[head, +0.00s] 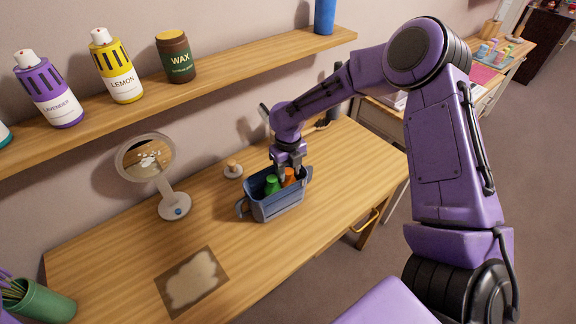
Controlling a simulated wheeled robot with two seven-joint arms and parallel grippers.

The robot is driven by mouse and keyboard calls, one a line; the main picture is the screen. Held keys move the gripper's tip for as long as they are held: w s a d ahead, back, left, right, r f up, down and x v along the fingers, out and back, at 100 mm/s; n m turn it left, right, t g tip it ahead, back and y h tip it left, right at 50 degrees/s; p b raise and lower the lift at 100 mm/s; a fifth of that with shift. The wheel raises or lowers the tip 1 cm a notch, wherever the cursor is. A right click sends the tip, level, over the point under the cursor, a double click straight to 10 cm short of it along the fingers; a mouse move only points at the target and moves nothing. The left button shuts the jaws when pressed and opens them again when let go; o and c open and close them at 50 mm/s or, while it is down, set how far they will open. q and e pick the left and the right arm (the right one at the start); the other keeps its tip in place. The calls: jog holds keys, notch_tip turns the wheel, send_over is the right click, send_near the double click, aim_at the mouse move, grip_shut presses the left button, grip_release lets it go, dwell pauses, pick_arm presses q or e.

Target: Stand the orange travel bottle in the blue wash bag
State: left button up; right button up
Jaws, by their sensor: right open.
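The blue wash bag (277,207) stands open on the wooden table. The orange travel bottle (289,177) is inside the bag, towards its right side, and appears upright; its lower part is hidden by the bag wall. A green bottle (271,184) stands to its left in the same bag. My right gripper (288,171) is open over the bag, with its fingers down at the top of the orange bottle. Whether the fingers touch the bottle cannot be told. My left gripper is not in view.
A mat (193,281) lies in front. A shelf (230,72) with bottles runs above.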

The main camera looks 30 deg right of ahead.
notch_tip(320, 180, up, 12)
jog(key=b, duration=0.1)
jog(key=shift+r, duration=0.2)
dwell(0.3)
